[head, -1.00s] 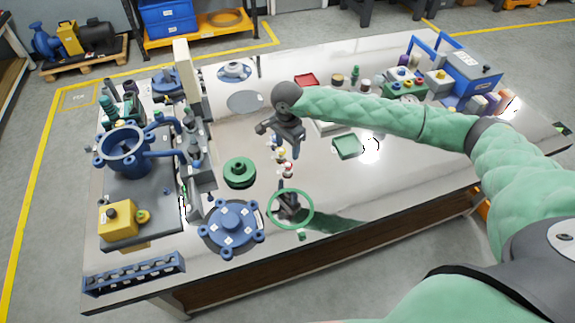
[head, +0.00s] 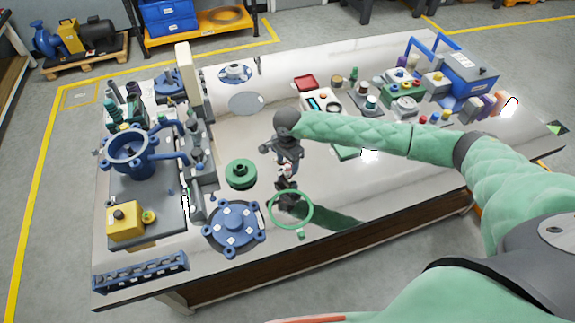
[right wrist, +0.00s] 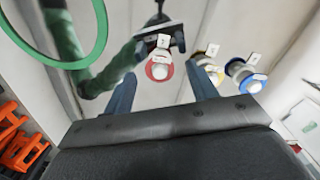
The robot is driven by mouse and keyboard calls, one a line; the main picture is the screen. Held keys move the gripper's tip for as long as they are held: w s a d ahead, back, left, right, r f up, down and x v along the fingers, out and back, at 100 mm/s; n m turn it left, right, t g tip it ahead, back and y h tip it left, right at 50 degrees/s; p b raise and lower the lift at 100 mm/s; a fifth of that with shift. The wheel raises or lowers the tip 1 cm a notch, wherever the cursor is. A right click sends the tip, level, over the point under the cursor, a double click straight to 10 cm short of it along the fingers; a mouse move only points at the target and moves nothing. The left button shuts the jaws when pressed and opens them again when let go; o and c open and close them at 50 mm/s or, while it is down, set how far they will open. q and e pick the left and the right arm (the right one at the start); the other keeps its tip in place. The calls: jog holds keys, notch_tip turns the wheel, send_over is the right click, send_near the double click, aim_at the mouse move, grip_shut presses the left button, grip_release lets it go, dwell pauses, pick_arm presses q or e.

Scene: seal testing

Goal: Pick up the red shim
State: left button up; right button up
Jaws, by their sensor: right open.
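The red shim (right wrist: 160,70) is a small red ring with a white tag, standing on the shiny table top. In the right wrist view it shows between the two fingers of my right gripper (right wrist: 160,76), which is open and empty. A yellow shim (right wrist: 206,66) stands close beside the right finger, and a blue shim (right wrist: 242,73) is further right. In the head view my right gripper (head: 290,163) is low over the row of shims and hides most of them. Whether the fingers are level with the red shim I cannot tell. My left gripper is not in view.
A green ring (head: 312,210) lies in front of the gripper. A green flange (head: 240,175) and a blue flange (head: 233,226) are to its left. A white tray with parts (head: 317,103), a red tray (head: 305,83) and a green tray (head: 347,153) are behind or right.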

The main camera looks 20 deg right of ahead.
jog(key=shift+f+b, duration=0.3)
jog(key=shift+b, duration=0.3)
dwell(0.8)
jog(key=c, duration=1)
